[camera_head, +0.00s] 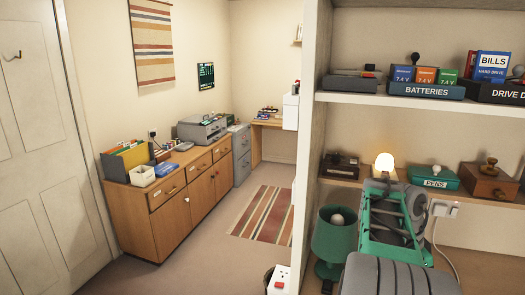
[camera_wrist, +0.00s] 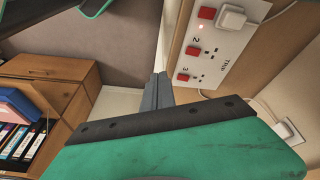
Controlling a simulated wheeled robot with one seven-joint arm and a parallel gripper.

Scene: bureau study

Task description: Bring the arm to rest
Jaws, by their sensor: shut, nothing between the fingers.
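My gripper (camera_wrist: 157,92) shows in the wrist view as two grey fingers, shut together with nothing between them, beyond the dark edge of my green wrist housing. The fingers point toward a pale corner beside a wooden panel. No contact with the panel can be made out. In the head view my green and grey arm rises at the lower right, in front of the shelf unit. The gripper itself cannot be made out there.
A white socket strip (camera_wrist: 215,45) with red switches is close right of the fingers; a wooden cabinet (camera_wrist: 55,70) stands left. A shelf unit (camera_head: 440,101) holds a batteries box (camera_head: 428,90), pens box (camera_head: 432,178) and glowing lamp (camera_head: 384,162). A green lamp (camera_head: 333,232) stands beside my arm. Floor (camera_head: 200,262) is clear left.

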